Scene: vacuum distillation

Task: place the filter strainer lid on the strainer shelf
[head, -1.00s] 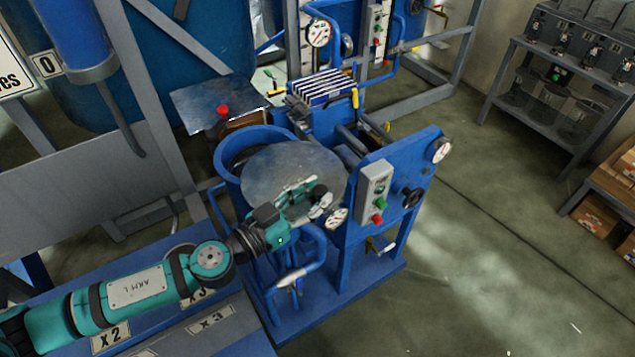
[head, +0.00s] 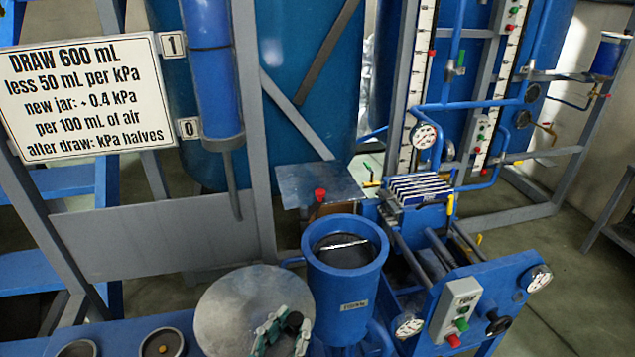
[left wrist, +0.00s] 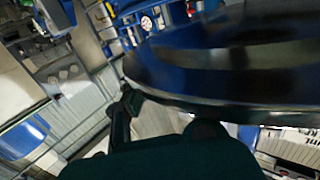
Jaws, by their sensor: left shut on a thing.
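The filter strainer lid (head: 237,308) is a round, flat grey metal disc at the bottom of the head view. My left gripper (head: 282,328) is shut on it near its right edge. The lid hangs left of the blue strainer (head: 349,290), whose round mouth is open and shows a dark inside. In the left wrist view the lid (left wrist: 235,85) is a large dark disc, with its rim close above the gripper. A flat grey metal plate (head: 315,182) lies behind the strainer; I cannot tell whether this is the strainer shelf. My right gripper is not in view.
A red knob (head: 319,194) stands at the grey plate's front edge. A control box (head: 456,309) and gauges are right of the strainer. A blue bench with round recesses (head: 161,342) runs at the lower left. A sign (head: 85,95) hangs above it.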

